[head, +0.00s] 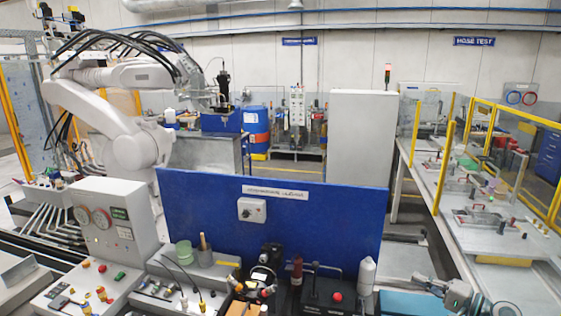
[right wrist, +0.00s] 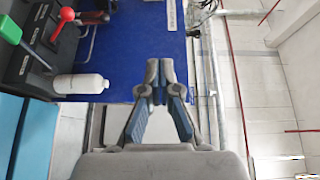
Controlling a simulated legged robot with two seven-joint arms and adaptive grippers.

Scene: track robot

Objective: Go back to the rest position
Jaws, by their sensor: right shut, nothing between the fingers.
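My right gripper (head: 422,281) shows at the bottom right of the head view, with its fingers pointing left. In the right wrist view its fingertips (right wrist: 158,76) meet, with nothing between them. It is in front of the right edge of the blue panel (head: 325,222), apart from the white bottle (head: 367,274). The bottle also shows in the right wrist view (right wrist: 80,84), to the left of the fingers. My left gripper is in neither view.
A large white robot arm (head: 120,120) stands behind. A long workbench (head: 475,215) runs along the right.

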